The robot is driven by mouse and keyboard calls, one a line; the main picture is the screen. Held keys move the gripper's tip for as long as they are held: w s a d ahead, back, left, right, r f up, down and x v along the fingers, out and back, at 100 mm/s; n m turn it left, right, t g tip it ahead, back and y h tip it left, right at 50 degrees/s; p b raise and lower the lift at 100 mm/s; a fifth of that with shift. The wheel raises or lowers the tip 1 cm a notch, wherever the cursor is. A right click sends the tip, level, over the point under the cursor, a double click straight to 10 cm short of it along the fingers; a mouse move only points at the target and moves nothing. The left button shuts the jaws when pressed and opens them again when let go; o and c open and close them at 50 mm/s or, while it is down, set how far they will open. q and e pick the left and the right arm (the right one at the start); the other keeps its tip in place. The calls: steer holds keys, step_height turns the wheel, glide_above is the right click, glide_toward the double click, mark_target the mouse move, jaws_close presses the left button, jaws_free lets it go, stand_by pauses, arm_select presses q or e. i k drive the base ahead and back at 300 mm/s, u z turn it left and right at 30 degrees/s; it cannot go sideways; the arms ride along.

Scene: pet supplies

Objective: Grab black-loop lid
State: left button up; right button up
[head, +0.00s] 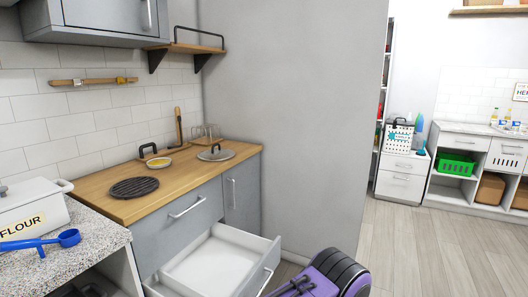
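A round grey lid (216,155) with a small black loop on top lies on the wooden counter, near its right end. Another black loop-shaped handle (147,149) stands at the back of the counter, beside a small dish with yellow contents (159,162); what the handle belongs to is not clear. Neither of my grippers is in view.
A dark round trivet (135,187) lies on the wooden counter (104,208). A drawer (215,262) below stands open and looks empty. A white FLOUR bin (40,214) and blue scoop (68,238) sit left. A purple-black object (325,272) stands at the bottom.

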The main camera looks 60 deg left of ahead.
mark_target(213, 154)
steer(key=u, duration=0.05)
steer(key=i, duration=1.05)
steer(key=u, duration=1)
steer(key=i, duration=0.85)
steer(key=u, duration=0.95)
